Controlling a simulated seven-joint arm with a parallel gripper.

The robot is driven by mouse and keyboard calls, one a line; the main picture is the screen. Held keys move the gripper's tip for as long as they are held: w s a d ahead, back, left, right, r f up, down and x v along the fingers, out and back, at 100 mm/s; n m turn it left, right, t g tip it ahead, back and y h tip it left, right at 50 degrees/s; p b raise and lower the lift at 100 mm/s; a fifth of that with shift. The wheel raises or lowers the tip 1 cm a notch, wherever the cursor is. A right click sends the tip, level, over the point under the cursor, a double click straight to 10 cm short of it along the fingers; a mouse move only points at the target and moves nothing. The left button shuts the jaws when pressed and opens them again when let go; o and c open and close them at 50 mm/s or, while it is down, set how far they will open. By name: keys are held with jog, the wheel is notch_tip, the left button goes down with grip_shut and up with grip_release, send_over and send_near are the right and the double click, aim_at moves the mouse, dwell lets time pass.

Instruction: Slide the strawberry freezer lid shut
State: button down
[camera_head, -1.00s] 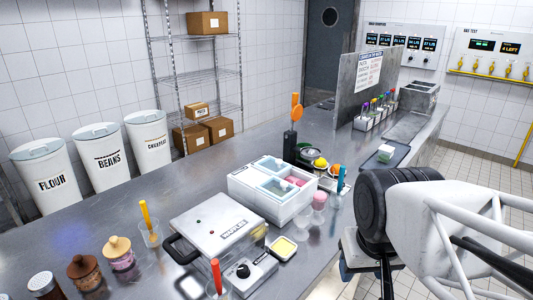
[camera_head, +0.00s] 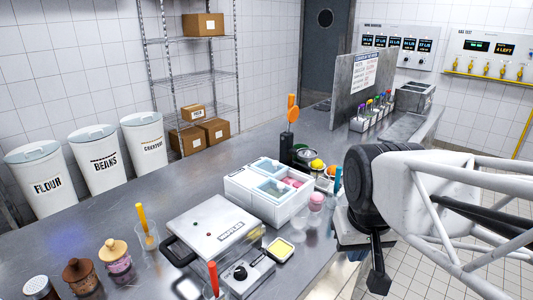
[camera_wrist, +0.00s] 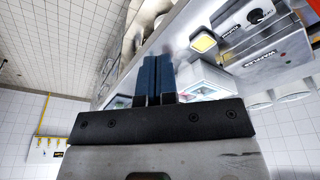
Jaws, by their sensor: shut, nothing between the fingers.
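The white freezer box (camera_head: 245,193) stands on the steel counter, right behind the waffle maker. Its top has pale framed glass lids (camera_head: 275,187). Pink ice cream (camera_head: 292,182) shows uncovered at the right end, so that side stands open.
The waffle maker (camera_head: 213,232) and a yellow dish (camera_head: 279,248) stand in front of the freezer. A pink-filled cup (camera_head: 316,202) is close to its right side. Behind are an orange utensil in a dark holder (camera_head: 287,145) and small bowls.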

jog(key=w+a+r+n+g, duration=0.1)
jog(key=w+r, duration=0.2)
jog(key=w, duration=0.8)
jog(key=w+a+r+g, duration=0.1)
jog(key=w+a+r, duration=0.15)
jog(key=w, duration=0.75)
jog(key=w+r+n+g, duration=0.1)
jog(key=w+r, duration=0.3)
jog(key=w, duration=0.7)
jog(key=w+a+f+g, duration=0.1)
jog(key=w+a+f, duration=0.2)
jog(key=w, duration=0.7)
jog(key=w+a+f+n+g, duration=0.1)
jog(key=w+a+f, duration=0.1)
jog(key=w, duration=0.8)
jog(key=w+a+f+h, duration=0.1)
jog(key=w+a+f, duration=0.2)
jog(key=w, duration=0.7)
jog(key=shift+w+a+f+n+g, duration=0.3)
jog(key=shift+a+f+g, duration=0.1)
jog(key=shift+f, duration=0.15)
jog(key=shift+d+f, duration=0.1)
